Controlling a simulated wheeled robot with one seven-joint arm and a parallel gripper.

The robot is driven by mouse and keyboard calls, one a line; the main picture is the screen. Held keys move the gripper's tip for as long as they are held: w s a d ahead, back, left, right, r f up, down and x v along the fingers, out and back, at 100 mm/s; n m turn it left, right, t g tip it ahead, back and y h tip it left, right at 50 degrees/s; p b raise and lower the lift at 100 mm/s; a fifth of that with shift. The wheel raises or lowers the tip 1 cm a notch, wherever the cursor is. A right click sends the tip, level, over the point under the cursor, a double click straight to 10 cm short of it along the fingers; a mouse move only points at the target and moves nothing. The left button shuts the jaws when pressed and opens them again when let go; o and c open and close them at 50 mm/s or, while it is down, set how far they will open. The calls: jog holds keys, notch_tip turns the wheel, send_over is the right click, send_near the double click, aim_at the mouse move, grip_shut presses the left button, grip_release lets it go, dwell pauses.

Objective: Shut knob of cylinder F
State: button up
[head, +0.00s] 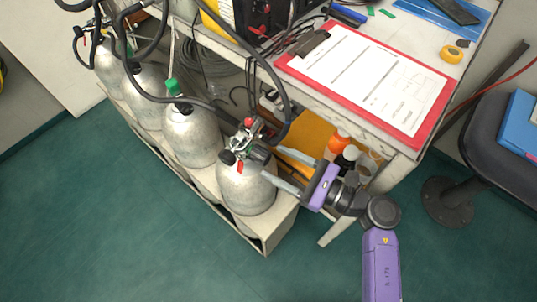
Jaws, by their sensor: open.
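Several grey gas cylinders stand in a slanting row; no letter F is readable on any of them. The nearest cylinder (246,190) has a metal valve (242,140) on top, with a red part (249,121) above and a red tag hanging in front. A dark knob (227,157) is on the valve's left side. My gripper (268,164) reaches in from the right, its two long grey fingers apart on either side of the valve's right end. The part between the fingertips is small, and I cannot tell whether they touch it.
The row stands in a pale low rack (270,232). Black hoses (205,100) loop over the cylinders. A bench carries a red clipboard (437,120) and a yellow tape roll (451,54). Bottles (348,158) stand beneath it, behind my gripper. Green floor (120,225) is clear at the front left.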

aim_at(268, 159)
jog(key=shift+x, duration=1.9)
jog(key=shift+s, duration=0.1)
grip_shut()
